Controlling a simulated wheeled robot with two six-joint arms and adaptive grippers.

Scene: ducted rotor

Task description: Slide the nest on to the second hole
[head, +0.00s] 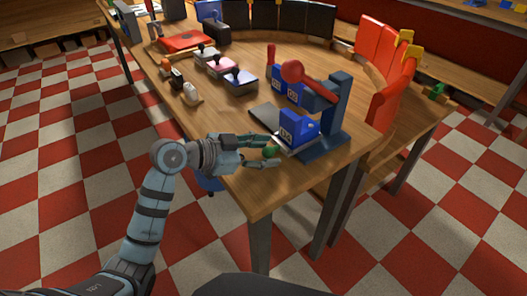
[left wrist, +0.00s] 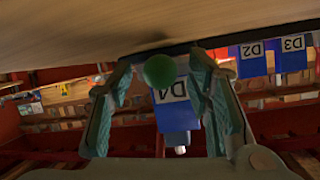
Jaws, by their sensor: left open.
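My left gripper (head: 276,151) is open at the near edge of the wooden table, its fingers on either side of a green ball knob (head: 270,152). In the left wrist view the green knob (left wrist: 160,70) sits between the two fingers, with a gap to each. Just beyond it is a blue block with a white label (head: 297,130), also seen in the left wrist view (left wrist: 180,108); it stands on a dark flat base (head: 265,118) beside a dark blue press (head: 333,118). I cannot tell which part is the nest, and no holes are visible. My right gripper is not in view.
More blue labelled blocks stand behind, showing in the left wrist view (left wrist: 252,60). Red bins (head: 392,85) stand to the right. Several small handled items (head: 240,80) lie further left. The tabletop left of the base is clear.

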